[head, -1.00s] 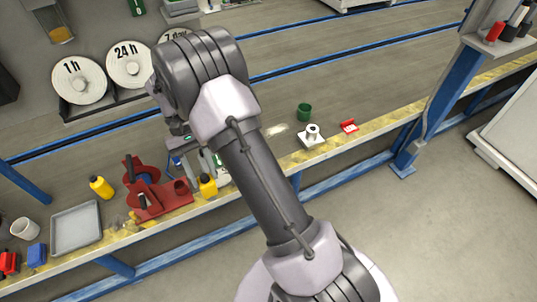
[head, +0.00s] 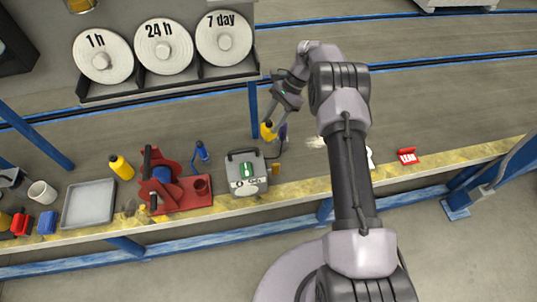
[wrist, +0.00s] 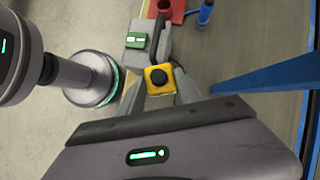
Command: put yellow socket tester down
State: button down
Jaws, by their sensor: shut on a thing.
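The yellow socket tester (head: 268,131) is between the fingers of my gripper (head: 277,118), behind and to the right of the grey box with a green panel (head: 246,172). In the wrist view, the tester (wrist: 160,78) shows its yellow square face and dark round middle, with a finger of my gripper (wrist: 161,91) on each side. My gripper is shut on it. The grey box, with its green panel (wrist: 136,41), is just beyond it in that view. The tester's underside is hidden, and I cannot tell its height above the bench.
A red fixture (head: 185,197), a blue tool (head: 201,152), a yellow bottle (head: 121,167) and a grey tray (head: 90,205) stand to the left. A blue post (head: 253,108) rises close behind my gripper. A red sign (head: 408,156) is at right. Bench surface behind the box is bare.

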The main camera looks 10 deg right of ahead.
notch_tip(320, 180, down, 17)
jog(key=b, duration=0.6)
jog(key=shift+s+f, duration=0.15)
jog(key=shift+s, duration=0.25)
jog(key=c, duration=0.8)
grip_release()
jog(key=shift+c, duration=0.2)
